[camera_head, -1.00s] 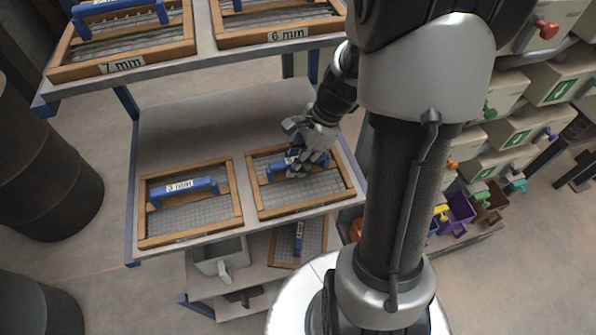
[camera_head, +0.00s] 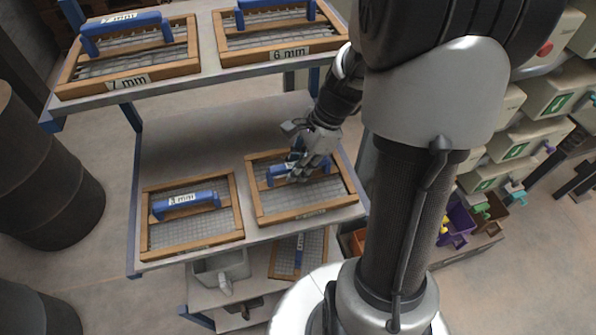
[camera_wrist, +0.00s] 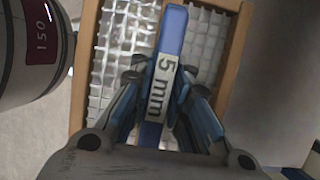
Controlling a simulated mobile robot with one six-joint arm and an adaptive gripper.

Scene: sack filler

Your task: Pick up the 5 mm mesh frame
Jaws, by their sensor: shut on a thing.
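The 5 mm mesh frame (camera_head: 318,212) is a wooden frame with grey wire mesh and a blue bar handle across it. It is on the middle shelf, on the right. Its handle label reads "5 mm" in the wrist view (camera_wrist: 160,82). My gripper (camera_head: 300,172) is above the frame, with its fingers shut on the blue handle. In the wrist view the fingers (camera_wrist: 165,90) are on both sides of the handle. I cannot tell whether the frame is clear of the shelf.
A 3 mm frame (camera_head: 150,242) lies just left on the middle shelf (camera_head: 190,135). The 7 mm frame (camera_head: 175,70) and 6 mm frame (camera_head: 270,53) are on the upper shelf. A grey bin (camera_head: 222,270) and another frame (camera_head: 299,257) are below. Dark barrels (camera_head: 50,185) stand left.

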